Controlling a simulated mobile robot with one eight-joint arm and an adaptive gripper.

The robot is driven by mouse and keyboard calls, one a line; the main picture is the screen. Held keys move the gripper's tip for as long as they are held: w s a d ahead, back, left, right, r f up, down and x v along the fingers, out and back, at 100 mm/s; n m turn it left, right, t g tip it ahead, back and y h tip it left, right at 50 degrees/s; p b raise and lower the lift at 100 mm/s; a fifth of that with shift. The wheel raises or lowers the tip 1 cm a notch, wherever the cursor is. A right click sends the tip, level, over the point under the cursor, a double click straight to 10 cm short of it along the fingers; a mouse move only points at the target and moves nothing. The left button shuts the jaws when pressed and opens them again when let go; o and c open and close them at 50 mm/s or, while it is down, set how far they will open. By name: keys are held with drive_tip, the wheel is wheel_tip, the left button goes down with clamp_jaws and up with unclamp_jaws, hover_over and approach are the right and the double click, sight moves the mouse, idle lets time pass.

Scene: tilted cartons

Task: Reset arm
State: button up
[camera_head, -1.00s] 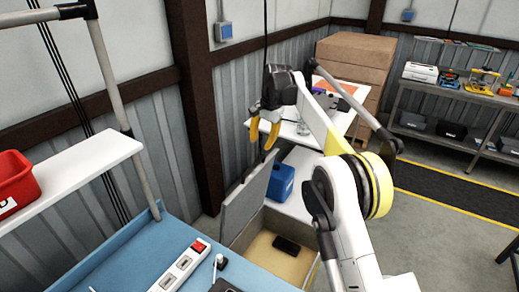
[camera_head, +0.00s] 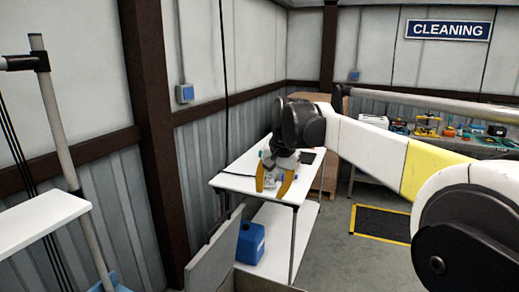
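My gripper (camera_head: 273,188) shows near the middle of the view, at the end of my white and yellow arm. Its two yellow fingers point down and stand apart, with nothing between them that I can make out. In the picture it overlaps the front part of a white table (camera_head: 240,184); I cannot tell how far above or in front of the tabletop it is. My arm stretches from the lower right across to the gripper.
A blue container (camera_head: 250,242) stands on the table's lower shelf. A grey carton flap (camera_head: 213,255) rises in front. A white shelf (camera_head: 35,224) is at left. A workbench with tools (camera_head: 440,130) stands at the back right. Open floor (camera_head: 335,250) lies right of the table.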

drive_tip(key=s+d+f+t+b, duration=0.1)
drive_tip(key=s+d+f+b, duration=0.15)
drive_tip(key=s+d, duration=0.6)
drive_tip(key=s+d+f+n+t+h+b, duration=0.1)
drive_tip(key=s+d+f+b, duration=0.2)
drive_tip(key=s+f, duration=0.5)
drive_tip(key=s+d+f+n+t+b, duration=0.1)
drive_tip(key=s+d+f+b, duration=0.2)
drive_tip(key=s+f, duration=0.6)
drive_tip(key=s+d, duration=0.1)
drive_tip(key=s, duration=0.6)
drive_tip(key=shift+d+f+n+t+h, duration=0.15)
drive_tip(key=shift+d+n+t+h, duration=0.15)
drive_tip(key=shift+n+h, duration=0.1)
